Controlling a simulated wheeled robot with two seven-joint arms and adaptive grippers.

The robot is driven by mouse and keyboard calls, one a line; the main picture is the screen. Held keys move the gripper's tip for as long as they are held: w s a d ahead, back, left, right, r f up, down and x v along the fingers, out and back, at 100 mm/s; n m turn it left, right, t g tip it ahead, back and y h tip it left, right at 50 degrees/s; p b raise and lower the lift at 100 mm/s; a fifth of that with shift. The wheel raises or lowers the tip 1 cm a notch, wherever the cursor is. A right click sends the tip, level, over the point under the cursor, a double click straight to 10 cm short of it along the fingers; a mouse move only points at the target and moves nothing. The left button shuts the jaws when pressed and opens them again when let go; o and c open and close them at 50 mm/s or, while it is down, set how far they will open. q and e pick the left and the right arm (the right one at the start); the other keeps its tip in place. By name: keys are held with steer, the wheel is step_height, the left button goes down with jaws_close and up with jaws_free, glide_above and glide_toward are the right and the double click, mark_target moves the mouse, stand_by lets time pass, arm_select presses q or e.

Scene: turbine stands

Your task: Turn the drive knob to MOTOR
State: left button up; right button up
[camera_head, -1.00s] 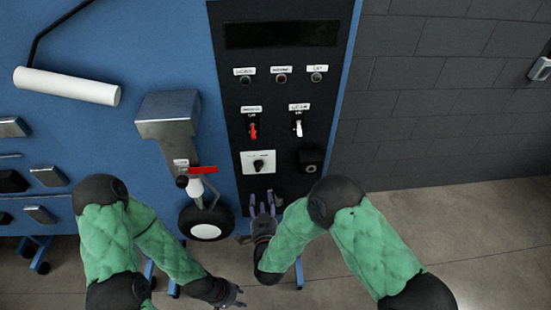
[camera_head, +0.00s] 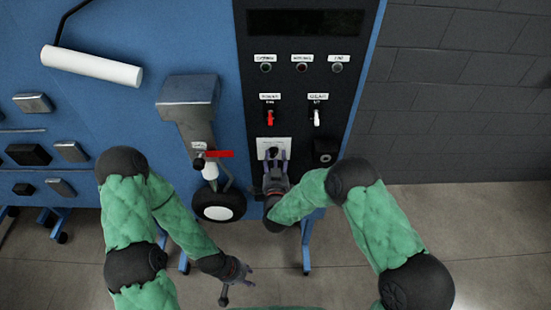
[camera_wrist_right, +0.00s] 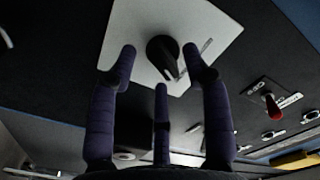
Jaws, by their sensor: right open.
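The drive knob (camera_wrist_right: 163,52) is black and round with a pointer, on a white plate (camera_wrist_right: 205,22) in the right wrist view. In the head view the plate (camera_head: 262,145) is low on the black panel, and the knob is mostly hidden by my fingers. My right gripper (camera_head: 275,158) is open in front of the plate. In the right wrist view its purple fingers (camera_wrist_right: 160,72) spread around the knob's outline; I cannot tell whether they touch it. The plate's lettering is unreadable. My left gripper (camera_head: 240,284) is low over the floor, empty, fingers apart.
Above the plate are a red-handled switch (camera_head: 270,117) and a white-handled switch (camera_head: 317,117). A black square fitting (camera_head: 325,151) sits right of the plate. A red lever (camera_head: 219,154) and a wheel (camera_head: 218,205) stand out to the left.

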steer(key=shift+w, duration=0.1)
steer(key=shift+c, duration=0.3)
jaws_close()
